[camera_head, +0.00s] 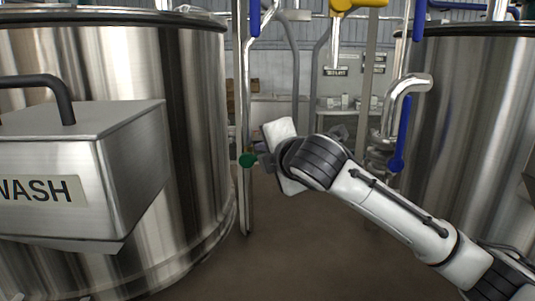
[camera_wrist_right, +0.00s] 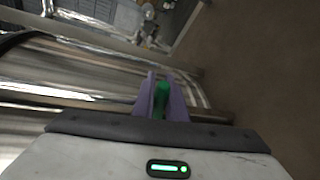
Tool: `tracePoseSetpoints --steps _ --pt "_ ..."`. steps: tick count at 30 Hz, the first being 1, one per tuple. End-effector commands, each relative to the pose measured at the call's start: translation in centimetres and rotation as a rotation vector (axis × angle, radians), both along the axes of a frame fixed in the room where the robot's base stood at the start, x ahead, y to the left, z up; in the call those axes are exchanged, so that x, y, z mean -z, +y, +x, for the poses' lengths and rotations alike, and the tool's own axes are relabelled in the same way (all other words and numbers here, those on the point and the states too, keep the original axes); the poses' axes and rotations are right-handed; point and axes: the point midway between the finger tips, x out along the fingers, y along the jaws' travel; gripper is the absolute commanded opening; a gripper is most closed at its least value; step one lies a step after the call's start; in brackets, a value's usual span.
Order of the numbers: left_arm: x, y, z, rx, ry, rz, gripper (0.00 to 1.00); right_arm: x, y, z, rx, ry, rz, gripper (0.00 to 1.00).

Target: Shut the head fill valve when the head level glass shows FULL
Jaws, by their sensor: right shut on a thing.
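A green handle (camera_head: 247,160) sits at the vertical metal pipe (camera_head: 243,205) beside the left tank. My right gripper (camera_head: 259,158) reaches it from the right with its fingers pointing left. In the right wrist view the two purple fingers (camera_wrist_right: 161,92) are closed around the green handle (camera_wrist_right: 161,99). I cannot tell from its look whether this is the head fill valve. I cannot make out a head level glass or a FULL mark in either view. My left gripper is not in view.
A large steel tank (camera_head: 205,110) with a box marked "WASH" (camera_head: 40,190) stands at the left. Another steel tank (camera_head: 470,110) stands at the right. Blue handles (camera_head: 398,148) and a yellow handle (camera_head: 350,5) are on the pipework. Brown floor (camera_head: 260,265) between the tanks is clear.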

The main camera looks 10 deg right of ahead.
Motion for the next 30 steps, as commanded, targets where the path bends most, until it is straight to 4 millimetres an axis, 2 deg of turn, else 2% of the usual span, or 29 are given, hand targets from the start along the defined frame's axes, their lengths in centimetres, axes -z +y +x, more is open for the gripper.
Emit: tracePoseSetpoints --steps 2,3,6,17,20,30 --pt "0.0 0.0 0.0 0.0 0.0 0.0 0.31 0.0 0.0 0.0 -0.001 -0.001 0.001 0.0" --pt "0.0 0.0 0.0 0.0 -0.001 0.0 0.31 0.0 0.0 0.0 -0.001 -0.001 0.001 0.17" --pt "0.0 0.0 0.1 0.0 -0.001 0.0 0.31 0.0 0.0 0.0 -0.001 0.0 0.002 0.31" --pt "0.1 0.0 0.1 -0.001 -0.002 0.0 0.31 -0.1 0.0 -0.5 -0.003 -0.003 0.003 0.31" --pt "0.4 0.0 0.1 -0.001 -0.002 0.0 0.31 -0.5 -0.2 -1.7 -0.003 -0.004 0.002 0.31" --pt "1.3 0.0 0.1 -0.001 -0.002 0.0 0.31 -2.3 -1.0 -7.8 -0.003 -0.004 0.002 0.31"
